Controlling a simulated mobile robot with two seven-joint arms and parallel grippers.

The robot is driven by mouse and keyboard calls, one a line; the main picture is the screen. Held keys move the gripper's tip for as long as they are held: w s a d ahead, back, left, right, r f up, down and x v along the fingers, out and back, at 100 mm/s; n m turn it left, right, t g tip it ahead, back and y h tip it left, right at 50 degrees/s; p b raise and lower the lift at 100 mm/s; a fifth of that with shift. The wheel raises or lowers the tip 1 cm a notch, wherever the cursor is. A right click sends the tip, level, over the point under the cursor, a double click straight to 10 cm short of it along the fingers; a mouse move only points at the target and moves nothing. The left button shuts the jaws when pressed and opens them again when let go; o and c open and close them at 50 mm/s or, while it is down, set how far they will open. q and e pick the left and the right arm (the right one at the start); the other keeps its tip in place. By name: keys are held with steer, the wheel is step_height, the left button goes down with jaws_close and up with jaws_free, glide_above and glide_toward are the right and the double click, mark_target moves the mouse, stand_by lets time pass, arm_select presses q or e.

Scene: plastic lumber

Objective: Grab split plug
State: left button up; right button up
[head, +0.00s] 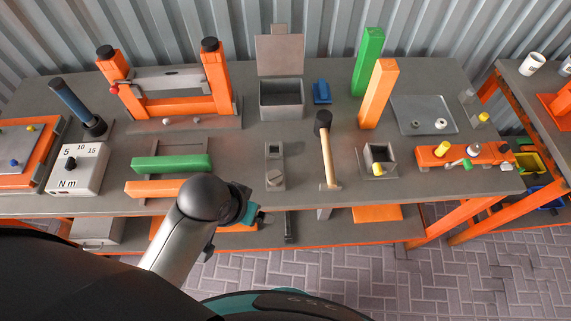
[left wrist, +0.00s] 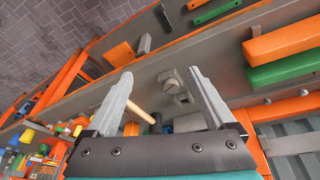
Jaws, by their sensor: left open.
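I cannot tell for sure which piece is the split plug. Small plugs show in the head view: a yellow plug (head: 377,168) at the square grey box (head: 390,153), and yellow (head: 439,153) and grey (head: 473,150) ones on the orange block (head: 428,160). Light round pieces (head: 441,123) lie on the grey tray (head: 405,105). My left gripper (head: 245,205) is at the front edge of the bench, left of these. In the left wrist view its fingers (left wrist: 161,73) are spread and empty. A grey metal fixture (left wrist: 172,84) shows beyond, between them. My right gripper is not in view.
The grey bench (head: 225,150) carries a hammer (head: 328,155), a green bar (head: 172,164), an orange bar (head: 155,188), an orange frame (head: 170,105) and an open grey box (head: 281,100). Tall green (head: 368,62) and orange (head: 379,93) posts stand behind the yellow plug.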

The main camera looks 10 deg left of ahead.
arm_select(q)
step_height(320, 180, up, 3)
steer(key=n+g+y, duration=0.1)
steer(key=n+g, duration=0.1)
steer(key=n, duration=0.1)
glide_above(275, 177)
steer(key=f, duration=0.8)
steer(key=shift+s+a, duration=0.1)
steer(key=shift+s, duration=0.2)
steer(key=shift+w+f+b, duration=0.2)
steer(key=shift+f+b, duration=0.1)
steer(key=shift+f, duration=1)
steer(key=shift+w+f+b, duration=0.15)
steer(key=shift+f+b, duration=0.1)
steer(key=shift+f, duration=1.05)
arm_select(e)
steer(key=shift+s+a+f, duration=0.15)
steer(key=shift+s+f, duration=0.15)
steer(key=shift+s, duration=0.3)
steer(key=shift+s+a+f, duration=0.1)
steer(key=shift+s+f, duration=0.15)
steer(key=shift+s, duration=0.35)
arm_select(q)
jaws_close()
